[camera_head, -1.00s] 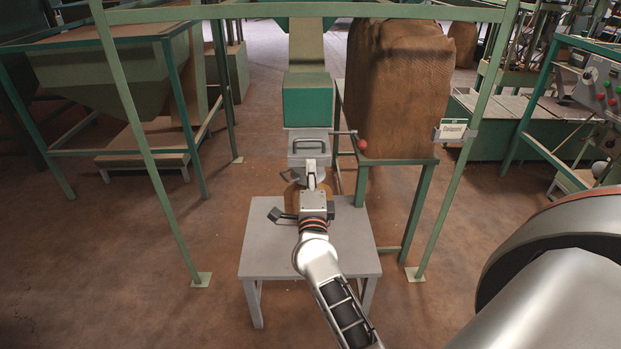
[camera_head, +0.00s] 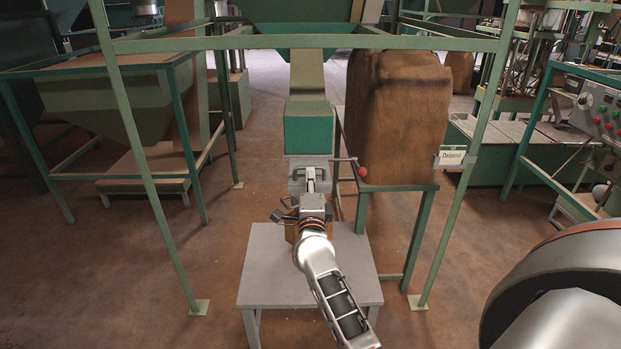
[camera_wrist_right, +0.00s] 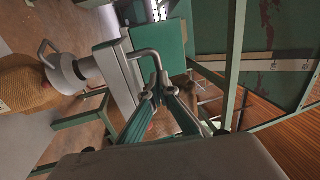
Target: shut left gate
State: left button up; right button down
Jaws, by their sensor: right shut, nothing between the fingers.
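The left gate is a grey metal slide plate (camera_head: 297,172) under a green chute box (camera_head: 309,132). Its bent bar handle shows in the wrist view (camera_wrist_right: 148,55), sticking out from the grey plate. My right gripper (camera_head: 312,178) is in front of the gate and covers most of the handle in the head view. In the wrist view the right gripper's fingers (camera_wrist_right: 160,92) are shut with nothing between them. Their tips are close to the handle's near end; I cannot tell whether they touch it. My left gripper is not in view.
A grey table (camera_head: 262,270) stands below the gate. A rod with a red knob (camera_head: 362,171) sticks out to the right. A large brown sack (camera_head: 400,120) sits on a green stand. Green frame posts (camera_head: 160,200) flank the spot.

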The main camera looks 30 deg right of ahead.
jog(key=b, duration=0.2)
send_near(310, 157)
jog(key=w+r, duration=0.1)
jog(key=w+d+r, duration=0.1)
jog(key=r, duration=0.1)
jog(key=w+r, duration=0.1)
jog(key=r, duration=0.1)
jog(key=shift+w+d+r, duration=0.1)
jog(key=shift+d+r, duration=0.1)
jog(key=shift+d, duration=0.15)
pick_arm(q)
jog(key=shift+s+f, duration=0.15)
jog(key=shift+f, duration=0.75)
pick_arm(e)
jog(key=shift+r, duration=0.1)
